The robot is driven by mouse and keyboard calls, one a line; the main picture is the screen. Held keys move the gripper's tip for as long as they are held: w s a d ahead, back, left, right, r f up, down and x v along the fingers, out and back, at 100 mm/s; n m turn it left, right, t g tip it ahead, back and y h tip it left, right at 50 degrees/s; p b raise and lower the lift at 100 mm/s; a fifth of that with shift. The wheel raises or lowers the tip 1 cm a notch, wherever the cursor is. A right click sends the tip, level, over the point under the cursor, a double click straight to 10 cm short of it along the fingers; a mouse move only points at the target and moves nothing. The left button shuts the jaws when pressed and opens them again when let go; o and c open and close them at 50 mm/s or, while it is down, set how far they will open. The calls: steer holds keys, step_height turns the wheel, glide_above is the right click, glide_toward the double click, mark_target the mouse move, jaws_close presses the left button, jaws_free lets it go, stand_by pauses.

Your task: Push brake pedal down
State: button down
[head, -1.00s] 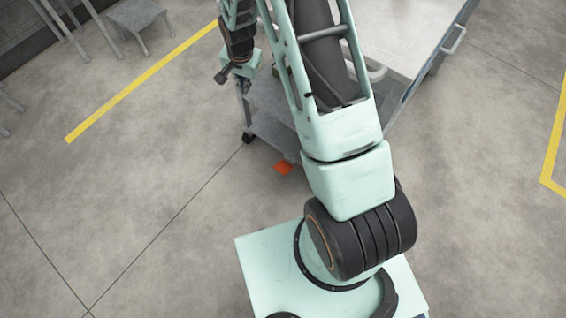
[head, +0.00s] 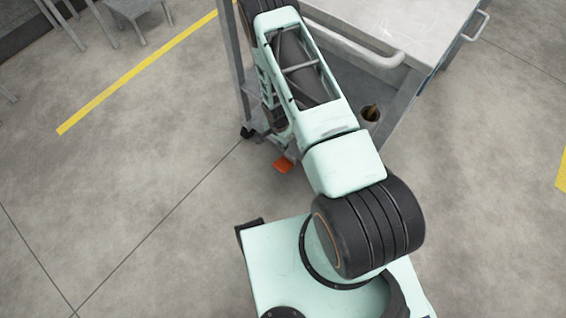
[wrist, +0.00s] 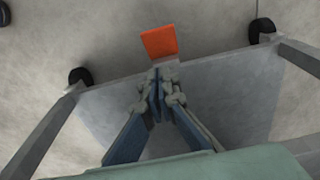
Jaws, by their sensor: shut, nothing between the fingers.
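The brake pedal is an orange-red plate at the foot of a grey cart. It shows in the head view (head: 283,164) just left of my arm, near the floor, and in the wrist view (wrist: 159,42) at the top middle. My gripper (wrist: 160,76) is shut and empty in the wrist view. Its fingertips appear just below the pedal in the picture, over the edge of the cart's lower shelf. I cannot tell whether they touch the pedal. In the head view my arm hides the gripper.
The grey cart (head: 400,40) has a pale top, a rail handle and a lower shelf (wrist: 225,95). Black casters (wrist: 80,76) and (wrist: 262,28) stand at its corners. A grey stool (head: 135,10) is far left. The floor at left is clear.

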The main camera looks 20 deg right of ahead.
steer(key=shift+f, duration=0.1)
steer(key=b, duration=0.3)
glide_above(282, 166)
steer(key=d, duration=0.1)
steer(key=f, duration=1)
steer(key=shift+w+d+f, duration=0.1)
steer(key=shift+w+f, duration=0.15)
steer(key=shift+s+a+f+b, duration=0.15)
steer(key=shift+a+f+b, duration=0.1)
steer(key=shift+f, duration=0.25)
steer(key=shift+s+a+f+b, duration=0.15)
steer(key=shift+a+f+b, duration=0.1)
steer(key=shift+f, duration=0.25)
steer(key=shift+s+a+f, duration=0.15)
steer(key=shift+a+f, duration=0.05)
steer(key=shift+f, duration=0.25)
